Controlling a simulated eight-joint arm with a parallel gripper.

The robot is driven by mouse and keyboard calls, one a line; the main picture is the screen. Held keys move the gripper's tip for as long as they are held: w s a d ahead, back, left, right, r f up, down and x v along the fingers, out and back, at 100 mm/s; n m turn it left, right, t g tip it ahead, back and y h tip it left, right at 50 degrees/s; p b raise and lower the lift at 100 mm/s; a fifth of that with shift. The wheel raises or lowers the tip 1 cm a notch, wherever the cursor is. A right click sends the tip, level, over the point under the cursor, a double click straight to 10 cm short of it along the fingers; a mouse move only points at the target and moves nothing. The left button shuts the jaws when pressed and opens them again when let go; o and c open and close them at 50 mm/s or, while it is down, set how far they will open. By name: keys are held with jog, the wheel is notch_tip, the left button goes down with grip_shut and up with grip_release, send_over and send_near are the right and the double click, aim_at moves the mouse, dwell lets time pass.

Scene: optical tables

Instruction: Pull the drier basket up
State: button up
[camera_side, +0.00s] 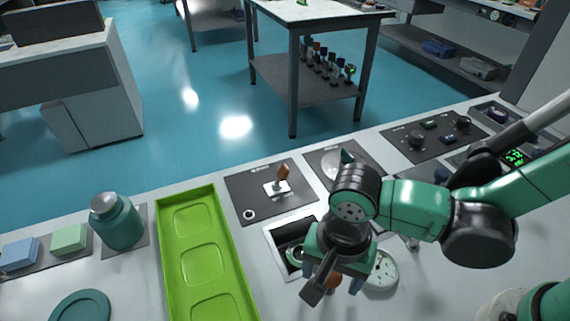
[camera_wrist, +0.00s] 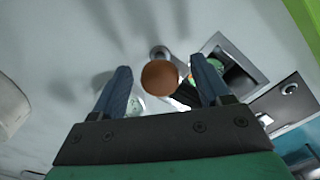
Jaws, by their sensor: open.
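A round brown knob (camera_wrist: 160,77) shows between my fingertips in the wrist view, with a grey metal part just behind it. The knob also shows below my gripper in the side view (camera_side: 333,283). My gripper (camera_wrist: 161,68) is open, with one blue finger on each side of the knob; I cannot tell whether either touches it. In the side view my gripper (camera_side: 333,275) points down beside a square dark well (camera_side: 290,235). A green round part (camera_side: 294,256) shows in the well, and also in the wrist view (camera_wrist: 208,72). The basket itself is mostly hidden.
A white round dial (camera_side: 383,268) lies right of my gripper. A lime green tray (camera_side: 168,255) is to the left, with a green jar (camera_side: 117,222) beyond it. Dark panels with a small brown-topped lever (camera_side: 281,178) and knobs (camera_side: 416,140) line the far edge.

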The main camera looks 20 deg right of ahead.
grip_shut()
dwell(1.4)
